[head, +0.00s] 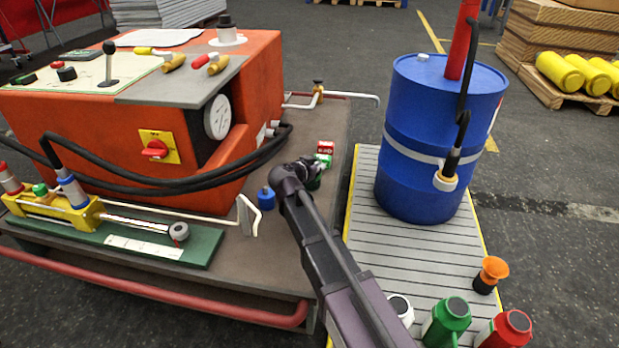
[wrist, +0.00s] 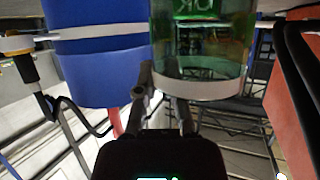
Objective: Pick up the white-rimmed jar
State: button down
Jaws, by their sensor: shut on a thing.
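The white-rimmed jar (wrist: 200,45) is large in the wrist view, a see-through green vessel with a pale band at its lower edge in the picture and lettering on its side. My gripper (wrist: 165,92) is shut on it at the pale band. In the head view my gripper (head: 304,170) is over the right part of the brown bench top. It hides most of the jar there; only a little green (head: 315,183) shows beside the fingers. I cannot tell whether the jar touches the bench.
A small red-and-white item (head: 325,147) is just beyond my gripper, and a small blue container (head: 266,199) stands left of it. The orange machine (head: 90,130) and black hoses are left. A blue barrel (head: 435,120) stands right on a slatted platform (head: 375,240).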

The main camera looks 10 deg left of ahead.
dwell(0.4)
notch_tip(320, 180, up, 10)
jog(key=p, duration=1)
jog(key=shift+r, duration=0.1)
dwell(0.6)
notch_tip(320, 180, up, 6)
jog(key=p, duration=0.6)
send_over(318, 180)
jog(key=shift+w+a, duration=0.1)
jog(key=shift+w, duration=0.05)
jog(key=shift+f, duration=0.2)
